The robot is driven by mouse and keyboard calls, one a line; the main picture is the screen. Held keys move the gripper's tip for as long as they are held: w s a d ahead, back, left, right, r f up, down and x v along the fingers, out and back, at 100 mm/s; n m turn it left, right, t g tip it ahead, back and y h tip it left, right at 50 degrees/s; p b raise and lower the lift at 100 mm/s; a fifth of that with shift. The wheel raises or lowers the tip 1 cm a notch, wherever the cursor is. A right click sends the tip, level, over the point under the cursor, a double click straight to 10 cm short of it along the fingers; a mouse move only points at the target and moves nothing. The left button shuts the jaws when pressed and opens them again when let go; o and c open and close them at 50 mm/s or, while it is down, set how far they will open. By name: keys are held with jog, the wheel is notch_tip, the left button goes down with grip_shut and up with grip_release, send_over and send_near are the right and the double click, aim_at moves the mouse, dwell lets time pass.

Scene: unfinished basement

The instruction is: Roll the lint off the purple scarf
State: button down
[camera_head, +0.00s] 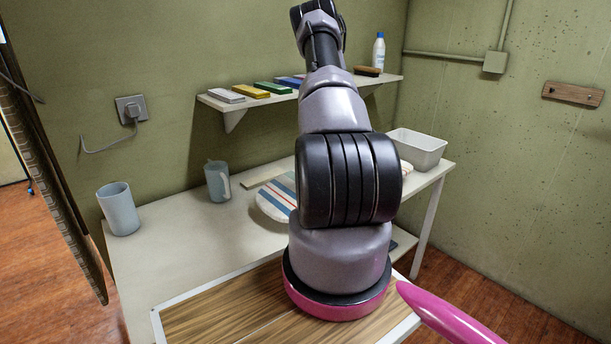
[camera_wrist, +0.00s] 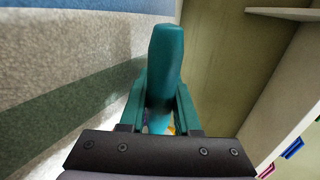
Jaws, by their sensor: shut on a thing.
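My gripper (camera_wrist: 162,98) is seen in the wrist view, its two teal fingers shut on a long, round-ended teal object (camera_wrist: 165,50). It looks like a handle, but I cannot tell whether it belongs to a lint roller. Small coloured patches show between the finger bases, too little to identify. A striped padded surface (camera_wrist: 40,65) fills the left of the wrist view, close beside the held object; I cannot tell if they touch. In the head view a striped pad (camera_head: 275,204) lies on the table, and my arm hides my gripper. I cannot make out a purple scarf.
The white table (camera_head: 160,262) bears a blue cup (camera_head: 118,210), a grey-blue mug (camera_head: 217,182) and a white bin (camera_head: 419,150). A wall shelf (camera_head: 225,107) above holds several coloured flat items, a brush (camera_head: 367,71) and a bottle (camera_head: 378,53).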

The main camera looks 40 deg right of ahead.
aim_at(292, 176)
jog(key=shift+s+d, duration=0.2)
jog(key=shift+s, duration=1.55)
jog(key=shift+s+d, duration=0.15)
jog(key=shift+s, duration=1.55)
jog(key=shift+w, duration=0.15)
jog(key=shift+w+a, duration=0.3)
jog(key=shift+w, duration=2.3)
jog(key=shift+w+a, duration=0.25)
jog(key=shift+w, duration=2.3)
jog(key=shift+w+a, duration=0.3)
jog(key=shift+w, duration=2.3)
notch_tip(292, 176, up, 8)
